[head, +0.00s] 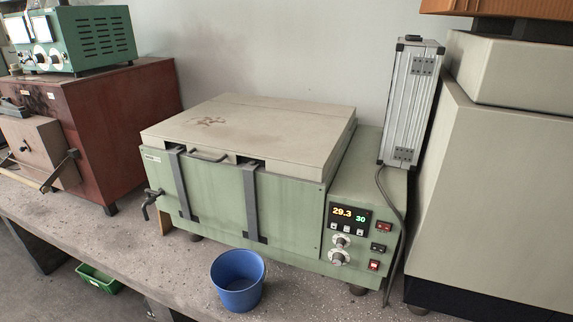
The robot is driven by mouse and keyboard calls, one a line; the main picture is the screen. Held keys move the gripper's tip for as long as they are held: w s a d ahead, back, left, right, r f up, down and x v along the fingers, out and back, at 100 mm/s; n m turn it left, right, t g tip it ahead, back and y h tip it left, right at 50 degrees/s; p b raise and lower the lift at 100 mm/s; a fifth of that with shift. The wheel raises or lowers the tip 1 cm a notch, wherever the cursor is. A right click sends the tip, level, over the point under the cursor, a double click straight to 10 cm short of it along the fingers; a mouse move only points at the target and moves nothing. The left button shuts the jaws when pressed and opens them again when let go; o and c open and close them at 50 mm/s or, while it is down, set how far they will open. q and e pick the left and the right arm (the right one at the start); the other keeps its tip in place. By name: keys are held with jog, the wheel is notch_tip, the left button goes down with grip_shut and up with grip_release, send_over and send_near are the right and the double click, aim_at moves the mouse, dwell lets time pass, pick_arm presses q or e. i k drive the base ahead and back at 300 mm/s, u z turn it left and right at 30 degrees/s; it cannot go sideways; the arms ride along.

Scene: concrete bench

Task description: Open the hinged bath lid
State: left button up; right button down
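A green water bath (290,205) stands on the concrete bench. Its flat beige lid (255,130) lies closed on top, with brown stains near the left middle. A bar handle (208,156) sits at the lid's front edge. Two dark metal straps, a left one (182,185) and a right one (251,205), run down the bath's front from the lid's edge. The control panel (350,220) at the front right shows 29.3 and 30. Neither of my grippers is in the head view. The hinge side at the back is hidden.
A blue bucket (238,280) stands on the bench in front of the bath. A tap (151,203) sticks out at the bath's left. An upright aluminium case (410,103) stands at the right rear, close to the lid. A red-brown cabinet (120,125) is at left. A pale wall is behind.

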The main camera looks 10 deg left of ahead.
aim_at(303, 146)
jog(key=u, duration=1.25)
jog(key=i, duration=0.4)
jog(key=z, duration=0.05)
